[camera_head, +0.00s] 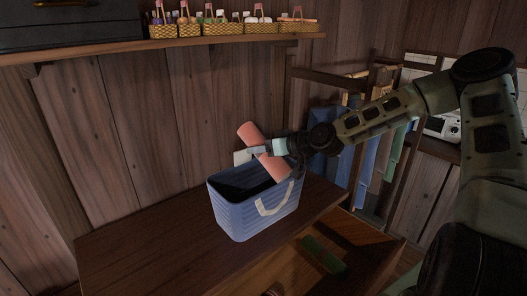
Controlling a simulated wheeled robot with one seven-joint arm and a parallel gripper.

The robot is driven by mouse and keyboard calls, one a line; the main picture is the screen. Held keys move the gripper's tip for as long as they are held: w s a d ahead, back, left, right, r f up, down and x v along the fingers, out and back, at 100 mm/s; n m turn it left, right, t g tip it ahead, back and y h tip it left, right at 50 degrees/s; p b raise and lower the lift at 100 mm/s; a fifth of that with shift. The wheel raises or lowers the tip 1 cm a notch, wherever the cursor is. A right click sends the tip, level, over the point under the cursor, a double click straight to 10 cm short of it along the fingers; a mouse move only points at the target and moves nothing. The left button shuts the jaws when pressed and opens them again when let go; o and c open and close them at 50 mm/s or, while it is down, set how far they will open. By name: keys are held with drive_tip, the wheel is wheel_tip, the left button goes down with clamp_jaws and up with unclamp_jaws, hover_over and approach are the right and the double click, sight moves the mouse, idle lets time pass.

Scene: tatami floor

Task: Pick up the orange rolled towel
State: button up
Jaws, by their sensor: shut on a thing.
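The orange rolled towel (249,134) is a salmon-orange cylinder held tilted above a blue basket (236,211). My gripper (261,151) is shut around the towel's middle, reaching in from the right. The towel's upper end points up and left. Its lower end points down and right, over the basket's opening. Whether the lower end touches the basket rim, I cannot tell. The gripper hides the middle of the towel.
The basket with a pale rope handle stands on a dark wooden table (130,250). A wall shelf (150,48) above carries several small woven baskets (222,29) and a dark case (68,22). Cloths (375,165) hang on a rack at the right. The table's left part is clear.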

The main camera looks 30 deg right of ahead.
wheel_tip(320, 180, up, 10)
drive_tip(key=shift+r+b, duration=0.1)
drive_tip(key=shift+b, duration=1.05)
drive_tip(key=p, duration=0.2)
drive_tip(key=r+p, duration=0.1)
drive_tip(key=p, duration=0.1)
drive_tip(key=shift+w+d+r, duration=0.1)
drive_tip(key=shift+w+r, duration=0.15)
drive_tip(key=shift+r, duration=0.05)
drive_tip(key=r+p, duration=0.1)
drive_tip(key=p, duration=0.3)
drive_tip(key=shift+w+d+r, duration=0.1)
drive_tip(key=shift+w, duration=0.1)
drive_tip(key=r+p, duration=0.1)
drive_tip(key=p, duration=0.7)
drive_tip(key=shift+a+r, duration=0.1)
drive_tip(key=shift+a, duration=0.1)
drive_tip(key=shift+p, duration=0.6)
drive_tip(key=shift+s+f, duration=0.1)
drive_tip(key=shift+f, duration=0.1)
